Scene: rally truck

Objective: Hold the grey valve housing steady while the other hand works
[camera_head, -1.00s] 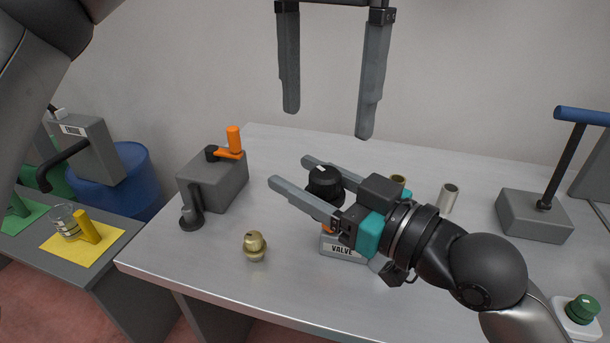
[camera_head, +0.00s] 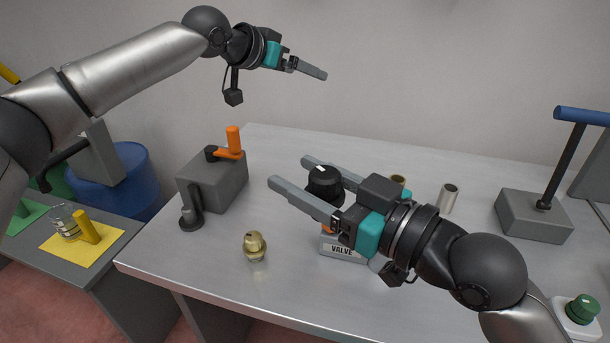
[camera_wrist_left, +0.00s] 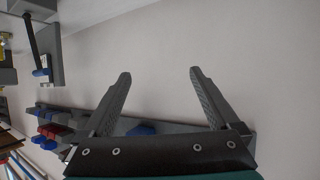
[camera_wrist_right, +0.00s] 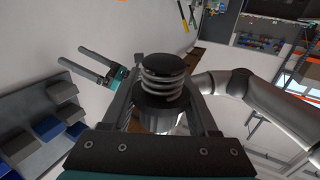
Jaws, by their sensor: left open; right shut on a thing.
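The grey valve housing (camera_wrist_right: 160,119) is a metallic cylinder under a coil spring (camera_wrist_right: 162,85) and black cap, between my right fingers in the right wrist view. In the head view, the black cap (camera_head: 325,180) shows between the fingers of my right gripper (camera_head: 290,172). That gripper is shut on the housing, and its body hides most of it. A grey block labelled VALVE (camera_head: 343,250) is below the gripper on the table. My left gripper (camera_head: 322,74) is open and empty, high in front of the wall. Its spread fingers show in the left wrist view (camera_wrist_left: 160,73).
A brass fitting (camera_head: 254,246) stands left of the VALVE block. A grey box with an orange handle (camera_head: 229,146) is at the table's left. A hollow cylinder (camera_head: 448,198) and a blue-handled lever block (camera_head: 535,215) are at right. The front-left tabletop (camera_head: 205,262) is clear.

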